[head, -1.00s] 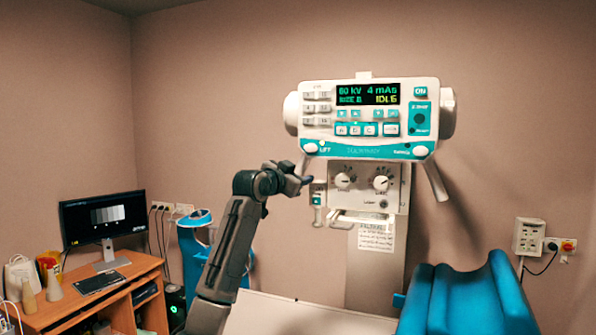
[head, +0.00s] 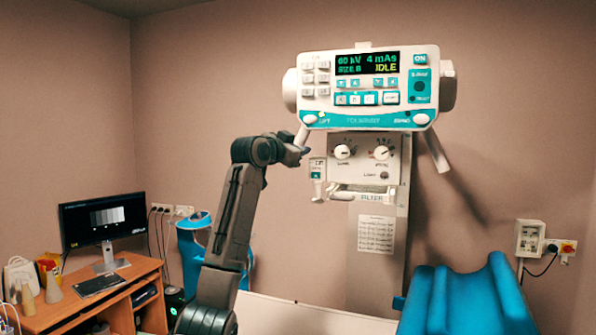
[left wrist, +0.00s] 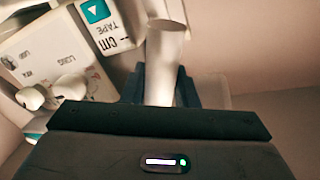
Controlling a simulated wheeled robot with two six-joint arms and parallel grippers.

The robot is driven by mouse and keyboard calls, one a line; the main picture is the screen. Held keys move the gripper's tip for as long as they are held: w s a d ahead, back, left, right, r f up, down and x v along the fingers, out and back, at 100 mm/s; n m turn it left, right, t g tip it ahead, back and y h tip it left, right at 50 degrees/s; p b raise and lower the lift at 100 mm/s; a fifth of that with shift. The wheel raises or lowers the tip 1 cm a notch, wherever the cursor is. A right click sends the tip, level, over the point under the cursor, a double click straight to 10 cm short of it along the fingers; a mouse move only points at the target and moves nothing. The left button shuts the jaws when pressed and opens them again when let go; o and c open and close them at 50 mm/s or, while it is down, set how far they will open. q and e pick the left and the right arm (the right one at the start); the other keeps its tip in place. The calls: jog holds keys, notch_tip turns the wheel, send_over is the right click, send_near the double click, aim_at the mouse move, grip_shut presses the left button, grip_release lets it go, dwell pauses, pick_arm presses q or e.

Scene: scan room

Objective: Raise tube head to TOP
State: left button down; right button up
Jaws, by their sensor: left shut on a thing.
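The white and teal tube head (head: 362,122) is on the column in the head view, its screen reading 60 kV, 4 mAs, SIZE B, IDLE. A white handle (head: 301,135) slants down from its lower left, near a LIFT label. A matching handle (head: 436,152) hangs at its right. My left gripper (head: 304,150) is shut on the left handle. In the left wrist view the pale handle (left wrist: 164,50) runs between the dark fingers (left wrist: 160,88); its lower part is hidden by the gripper body. My right gripper is not in view.
Below the head are a panel with two knobs (head: 363,152), a small TAPE unit (head: 317,175) and the column (head: 374,270). A blue padded support (head: 455,300) stands at lower right. A wooden desk (head: 90,295) with a monitor (head: 102,218) is at left.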

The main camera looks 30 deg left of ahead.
pick_arm(q)
notch_tip(320, 180, up, 4)
jog(key=shift+f, duration=0.2)
jog(key=c, duration=1.2)
grip_release()
jog(key=shift+s, duration=0.1)
jog(key=shift+s+f+b, duration=0.15)
jog(key=shift+s+b, duration=0.05)
jog(key=shift+b, duration=0.1)
jog(key=s+b, duration=0.6)
jog(key=s, duration=0.4)
jog(key=shift+s+d, duration=0.15)
